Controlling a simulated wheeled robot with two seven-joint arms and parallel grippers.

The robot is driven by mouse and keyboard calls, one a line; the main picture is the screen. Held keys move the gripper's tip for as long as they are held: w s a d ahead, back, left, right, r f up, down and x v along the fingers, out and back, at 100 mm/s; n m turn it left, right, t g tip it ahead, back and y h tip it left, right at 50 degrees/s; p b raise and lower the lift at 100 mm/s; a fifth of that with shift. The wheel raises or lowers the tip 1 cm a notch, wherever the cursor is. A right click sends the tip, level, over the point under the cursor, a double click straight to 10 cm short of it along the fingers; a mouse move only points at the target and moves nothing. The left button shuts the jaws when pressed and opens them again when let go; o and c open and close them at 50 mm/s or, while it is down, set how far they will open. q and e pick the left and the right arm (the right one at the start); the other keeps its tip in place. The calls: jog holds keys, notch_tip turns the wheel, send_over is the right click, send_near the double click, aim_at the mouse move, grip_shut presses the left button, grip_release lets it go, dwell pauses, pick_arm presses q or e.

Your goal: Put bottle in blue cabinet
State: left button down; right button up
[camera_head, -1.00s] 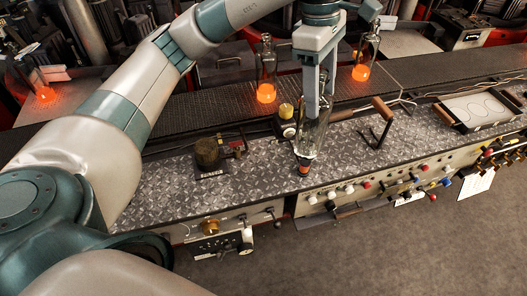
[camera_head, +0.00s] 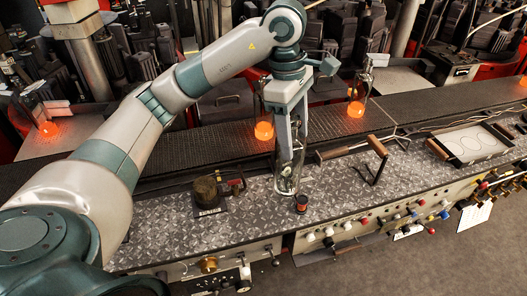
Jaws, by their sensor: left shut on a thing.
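My left gripper (camera_head: 289,150) is shut on a clear glass bottle (camera_head: 286,184), with its fingers pointing down. The bottle hangs roughly upright above the patterned metal worktop (camera_head: 255,222), with its lower end near the surface. I cannot tell the exact gap beneath it. The clear glass makes its outline hard to see, and the fingers cover part of it. My right gripper is not in view. I see no blue cabinet in this view.
A small red and black piece (camera_head: 301,204) stands just right of the bottle. A dark cylinder on a plate (camera_head: 207,194) is to the left. A wooden-handled tool (camera_head: 378,147) is to the right.

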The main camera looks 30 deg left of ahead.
pick_arm(q)
jog(key=s+a+f+p, duration=0.1)
jog(key=a+f+p, duration=0.1)
jog(key=a+f, duration=0.2)
jog(key=a, duration=0.2)
jog(key=shift+a+p, duration=0.35)
jog(key=shift+a, duration=0.05)
jog(key=shift+s+f, duration=0.1)
notch_tip(320, 180, down, 4)
jog(key=shift+p, duration=1.15)
